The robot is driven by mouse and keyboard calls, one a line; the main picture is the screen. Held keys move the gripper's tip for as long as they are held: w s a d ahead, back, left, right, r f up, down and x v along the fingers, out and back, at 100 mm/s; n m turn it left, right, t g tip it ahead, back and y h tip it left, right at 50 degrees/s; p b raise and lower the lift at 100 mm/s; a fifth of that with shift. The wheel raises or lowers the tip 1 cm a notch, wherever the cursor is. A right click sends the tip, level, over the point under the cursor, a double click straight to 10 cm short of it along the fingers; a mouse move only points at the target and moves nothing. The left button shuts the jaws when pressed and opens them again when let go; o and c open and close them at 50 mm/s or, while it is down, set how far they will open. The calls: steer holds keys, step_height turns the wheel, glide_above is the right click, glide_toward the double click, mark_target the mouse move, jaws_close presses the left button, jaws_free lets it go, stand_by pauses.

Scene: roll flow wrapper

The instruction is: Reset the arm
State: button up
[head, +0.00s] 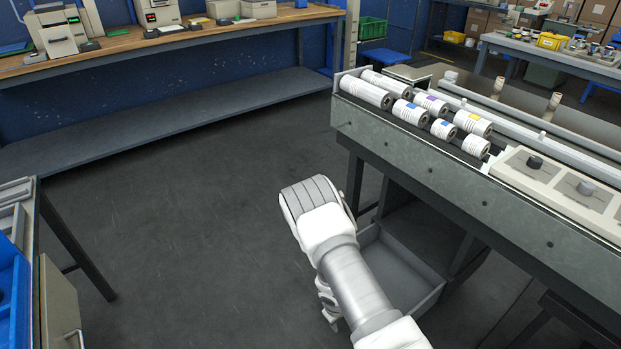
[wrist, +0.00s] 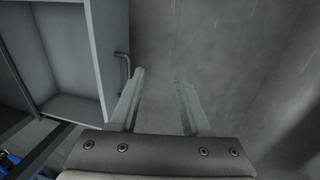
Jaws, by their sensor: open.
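My arm (head: 350,270) reaches out over the open floor in the head view, left of the flow wrapper bench. In the wrist view my gripper (wrist: 157,82) points down toward the grey floor. Its two fingers stand apart with nothing between them. A grey open cabinet or drawer unit with a handle (wrist: 124,66) is to the left of the fingers, apart from them.
The flow wrapper bench (head: 430,165) on the right carries several labelled rolls (head: 411,112). A wooden workbench (head: 170,37) runs along the back wall. The floor (head: 190,200) at centre left is clear.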

steer(key=w+d+r+m+t, duration=0.1)
steer(key=w+d+r+m, duration=0.1)
steer(key=r, duration=1.6)
steer(key=w+d+r+m+t, duration=0.1)
steer(key=w+r+m, duration=0.15)
steer(key=r, duration=1.55)
steer(key=s+d+r+m+t, duration=0.1)
steer(key=s+r, duration=0.4)
steer(key=r, duration=0.2)
steer(key=s+d+r+m, duration=0.1)
steer(key=s+d+r, duration=0.1)
steer(key=s+r, duration=0.35)
steer(key=s+a+r+t+y, duration=0.1)
steer(key=s+r, duration=0.4)
steer(key=s, duration=0.2)
steer(key=s+r+y, duration=0.1)
steer(key=s+r, duration=0.3)
steer(key=s, duration=0.3)
step_height(320, 180, up, 17)
steer(key=p, duration=1.7)
steer(key=shift+r+m, duration=0.2)
steer(key=shift+m, duration=0.25)
